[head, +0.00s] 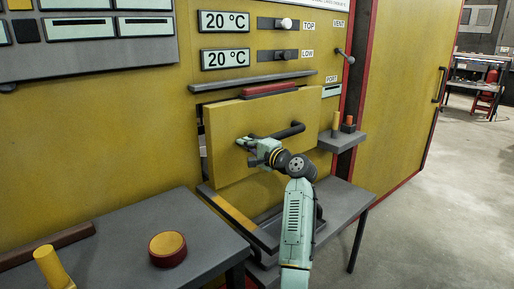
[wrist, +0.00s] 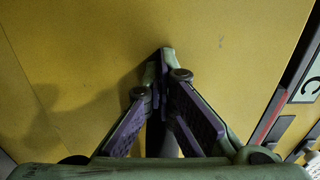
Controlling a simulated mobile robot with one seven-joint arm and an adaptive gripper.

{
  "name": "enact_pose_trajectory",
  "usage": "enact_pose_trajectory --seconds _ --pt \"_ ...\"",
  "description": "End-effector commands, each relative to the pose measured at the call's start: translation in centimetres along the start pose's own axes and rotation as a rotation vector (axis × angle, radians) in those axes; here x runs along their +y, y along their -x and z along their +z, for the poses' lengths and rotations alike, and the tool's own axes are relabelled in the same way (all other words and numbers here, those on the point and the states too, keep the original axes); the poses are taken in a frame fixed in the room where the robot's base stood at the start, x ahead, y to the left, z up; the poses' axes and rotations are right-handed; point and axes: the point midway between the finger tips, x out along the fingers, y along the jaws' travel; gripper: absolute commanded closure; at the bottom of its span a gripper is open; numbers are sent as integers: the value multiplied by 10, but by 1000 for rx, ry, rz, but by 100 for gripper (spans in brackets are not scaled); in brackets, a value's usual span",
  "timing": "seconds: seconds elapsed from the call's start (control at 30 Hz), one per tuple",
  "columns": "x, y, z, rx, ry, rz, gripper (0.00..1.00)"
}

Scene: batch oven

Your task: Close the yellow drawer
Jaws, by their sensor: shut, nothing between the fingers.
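The yellow drawer (head: 228,172) has a broad flat front with a dark bar handle (head: 292,131). Its front stands out from the oven face, with a dark gap along its left side. My gripper (head: 242,142) is at the front's middle, by the handle's left end. In the wrist view my gripper (wrist: 165,55) has its fingertips together, with nothing between them. They point at the plain yellow drawer front (wrist: 90,50), at or very near its surface; contact is hard to tell. My gripper and wrist hide part of the handle.
A grey ledge (head: 345,201) lies below the drawer. A grey table (head: 110,237) at the front left bears a red and yellow round piece (head: 167,248) and a yellow cylinder (head: 52,268). A small shelf (head: 342,142) with pegs juts out right of the drawer. Open floor lies right.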

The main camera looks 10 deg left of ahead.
Motion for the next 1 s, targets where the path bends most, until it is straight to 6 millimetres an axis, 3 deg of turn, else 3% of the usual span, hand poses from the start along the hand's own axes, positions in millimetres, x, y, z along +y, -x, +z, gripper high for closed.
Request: enact_pose_trajectory --seconds 0.1,0.3,1.0 --pt "0 -16 1 -2 -2 1 100" --pt "0 -30 0 0 -1 0 100" --pt "-3 -32 -1 3 1 -4 100"
